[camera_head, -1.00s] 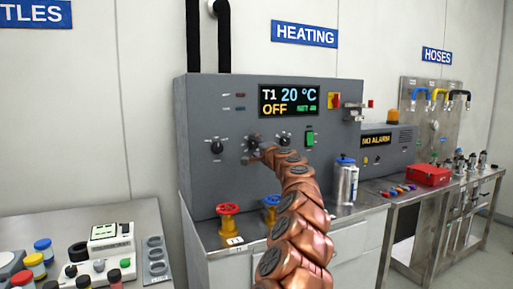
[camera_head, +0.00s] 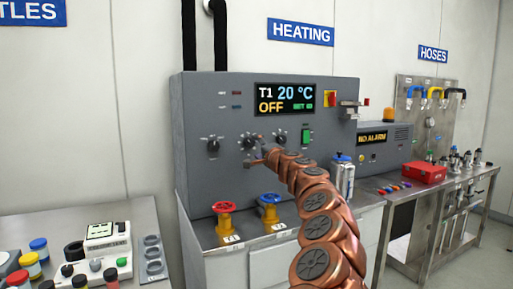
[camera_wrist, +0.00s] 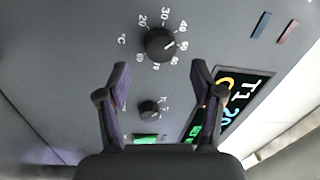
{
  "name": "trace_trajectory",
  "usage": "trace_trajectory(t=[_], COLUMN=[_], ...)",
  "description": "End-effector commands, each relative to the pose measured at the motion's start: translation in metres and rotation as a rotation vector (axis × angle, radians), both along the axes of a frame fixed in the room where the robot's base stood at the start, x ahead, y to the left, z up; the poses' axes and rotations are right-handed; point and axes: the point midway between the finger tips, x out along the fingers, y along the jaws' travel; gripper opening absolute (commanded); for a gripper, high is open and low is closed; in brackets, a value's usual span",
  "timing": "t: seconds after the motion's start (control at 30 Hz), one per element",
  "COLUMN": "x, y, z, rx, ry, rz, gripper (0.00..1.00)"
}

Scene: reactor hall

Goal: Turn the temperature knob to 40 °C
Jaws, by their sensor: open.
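The temperature knob (camera_wrist: 160,44) is black and round, with a °C number scale around it, in the upper middle of the wrist view. Its white mark points right and slightly up, near the 50; the exact reading is unclear. In the head view the knob (camera_head: 249,141) is the middle of three on the grey heating panel. My gripper (camera_wrist: 160,72) is open and empty, its two fingers apart on either side below the knob in the wrist view, not around it. The display (camera_head: 286,98) reads T1 20 °C, OFF; the small green set value is unreadable.
A smaller knob (camera_wrist: 149,108) lies between my fingers in the wrist view. Another knob (camera_head: 213,146) is at the panel's left. A red valve (camera_head: 224,208), a blue valve (camera_head: 269,198) and a metal bottle (camera_head: 342,178) stand below the panel.

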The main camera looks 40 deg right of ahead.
Motion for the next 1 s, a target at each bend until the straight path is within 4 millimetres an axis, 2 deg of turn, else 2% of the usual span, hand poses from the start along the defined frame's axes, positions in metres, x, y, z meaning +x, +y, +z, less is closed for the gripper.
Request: trace_trajectory(t=[0.73,1.0], x=[-0.058,-0.068], y=[0.020,0.025], z=[-0.004,-0.006], rx=[0.002,-0.001], ry=[-0.002,0.001], rz=[-0.001,0.001], gripper=[0.67,0.67])
